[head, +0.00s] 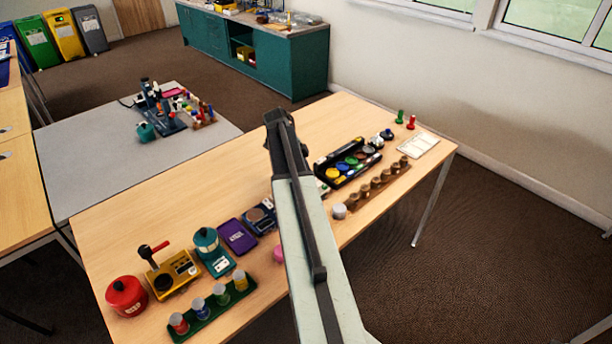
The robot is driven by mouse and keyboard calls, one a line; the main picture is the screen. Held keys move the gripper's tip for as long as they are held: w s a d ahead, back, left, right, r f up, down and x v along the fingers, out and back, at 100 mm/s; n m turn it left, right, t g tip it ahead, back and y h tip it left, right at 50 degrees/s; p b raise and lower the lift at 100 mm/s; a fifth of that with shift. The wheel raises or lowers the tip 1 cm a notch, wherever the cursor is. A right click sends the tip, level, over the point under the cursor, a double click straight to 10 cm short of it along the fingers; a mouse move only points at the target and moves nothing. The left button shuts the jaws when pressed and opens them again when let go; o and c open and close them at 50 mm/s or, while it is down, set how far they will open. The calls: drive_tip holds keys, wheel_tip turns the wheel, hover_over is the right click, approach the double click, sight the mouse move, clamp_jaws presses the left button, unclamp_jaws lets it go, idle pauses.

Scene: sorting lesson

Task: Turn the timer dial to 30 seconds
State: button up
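I cannot pick out the timer dial for certain. A red rounded object (127,296) with a small white marking stands at the left front corner of the wooden table (190,210). It may be the timer, but no scale or setting is readable. My arm reaches from the bottom of the view up over the middle of the table. The dark end of my arm, with my gripper (278,118), is over the table's far side, far to the right of the red object. Its fingers are not clear, and I see nothing held.
Close to the red object are a yellow device with a red handle (172,272), a teal-topped device (212,250), a purple box (237,236) and a green rack of jars (212,308). A black paint tray (347,163) lies right of my arm. The table's far left is bare.

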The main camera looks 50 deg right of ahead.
drive_tip(key=shift+r, duration=0.15)
drive_tip(key=p+v, duration=0.7)
drive_tip(key=shift+r, duration=0.25)
drive_tip(key=shift+w+a, duration=0.1)
drive_tip(key=shift+w, duration=0.05)
